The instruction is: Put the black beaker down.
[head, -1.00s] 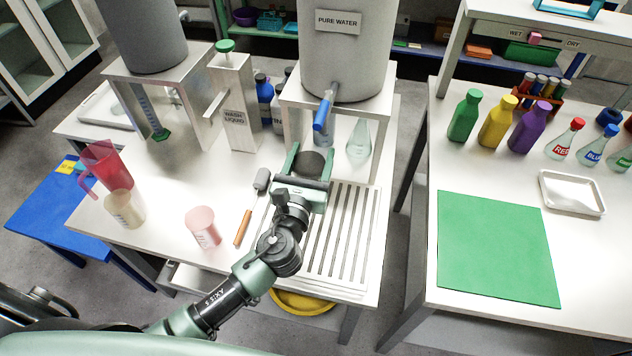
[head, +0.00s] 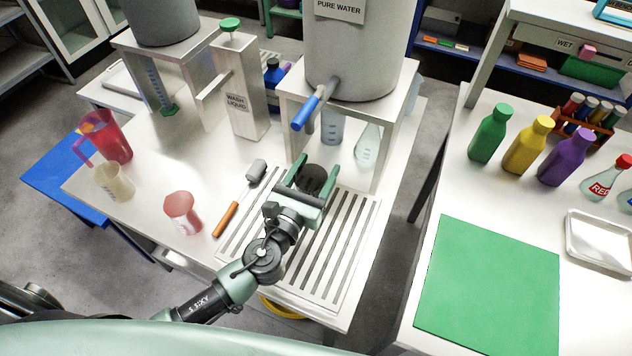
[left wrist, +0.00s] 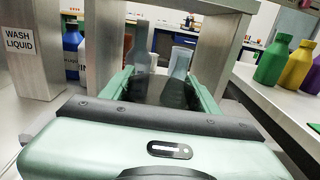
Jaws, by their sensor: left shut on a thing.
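The black beaker (head: 312,178) is dark and round-topped, seen from above in the head view. My left gripper (head: 308,182) is shut on it, with one green finger on each side. The gripper is over the far end of the slotted drain rack (head: 343,236), just in front of the pure water stand. Whether the beaker's base touches the surface is hidden. In the left wrist view a dark see-through shape, likely the beaker (left wrist: 144,86), stands between the fingers. My right gripper is not in view.
The pure water stand (head: 388,135) with its blue tap (head: 305,108) is just beyond the gripper. A clear flask (head: 366,148) stands under it. A green mat (head: 490,285) is on the right table.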

